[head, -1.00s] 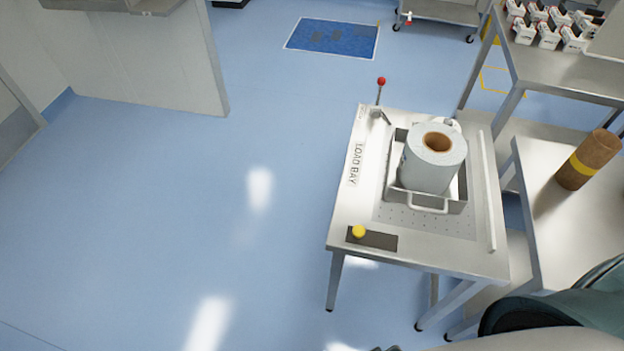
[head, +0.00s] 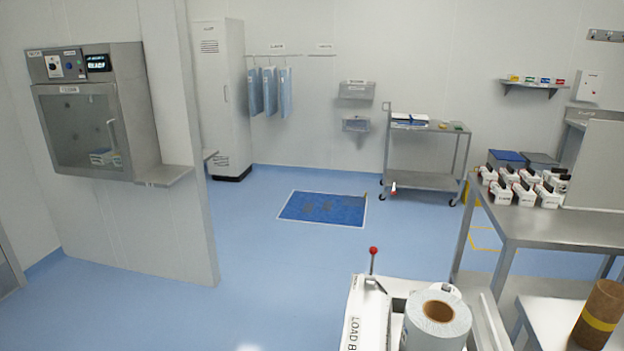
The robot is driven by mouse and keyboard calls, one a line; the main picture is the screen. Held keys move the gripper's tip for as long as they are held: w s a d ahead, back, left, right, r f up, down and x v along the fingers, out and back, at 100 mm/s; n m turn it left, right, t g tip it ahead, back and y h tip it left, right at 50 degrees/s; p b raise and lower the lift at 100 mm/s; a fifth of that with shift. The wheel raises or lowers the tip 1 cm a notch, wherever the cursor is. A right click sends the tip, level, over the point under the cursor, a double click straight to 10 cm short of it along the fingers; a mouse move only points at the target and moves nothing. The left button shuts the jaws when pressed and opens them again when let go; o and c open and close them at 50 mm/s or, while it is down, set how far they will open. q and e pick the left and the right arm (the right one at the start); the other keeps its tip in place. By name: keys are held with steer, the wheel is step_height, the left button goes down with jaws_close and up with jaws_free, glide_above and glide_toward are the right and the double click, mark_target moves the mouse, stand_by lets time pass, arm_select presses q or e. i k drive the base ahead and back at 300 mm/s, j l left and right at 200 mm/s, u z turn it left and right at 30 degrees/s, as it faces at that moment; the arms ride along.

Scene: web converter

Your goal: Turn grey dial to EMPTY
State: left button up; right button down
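A steel cabinet with a glass door (head: 85,125) is mounted on the partition wall at the left. No other dial is clear. Neither of my grippers is in view.
The load bay table (head: 350,325) at the bottom holds a large roll (head: 437,325) and a red-knobbed lever (head: 373,262). A bench (head: 540,228) with white devices stands right. A steel shelf (head: 163,176) juts out below the cabinet. The blue floor (head: 290,255) between is clear.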

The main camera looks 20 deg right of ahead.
mark_target(447, 287)
steer(key=z, duration=1.8)
